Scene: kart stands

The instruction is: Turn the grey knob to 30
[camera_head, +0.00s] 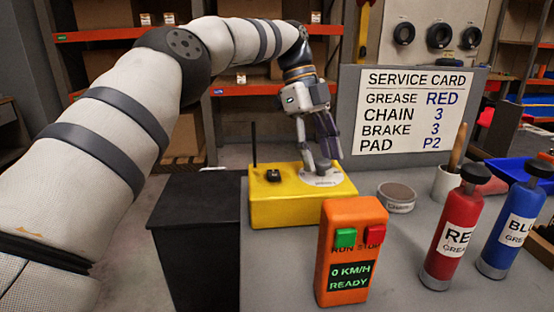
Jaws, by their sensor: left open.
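A yellow box (285,210) stands on the grey table, with a pale round dial plate (322,179) on its top right. The marks on the plate are too small to read. My left gripper (323,160) points down over this plate, its fingers open and their tips close above it. The grey knob cannot be made out clearly; the fingers cover the middle of the plate. I cannot tell whether they touch it. My right gripper is not in view.
A black switch (272,175) and a thin upright rod stand on the box's left. In front are a black bin (196,240) and an orange control box (349,215). To the right are a round tin (397,198), a red bottle (452,235), a blue bottle (514,228) and the service card (418,110).

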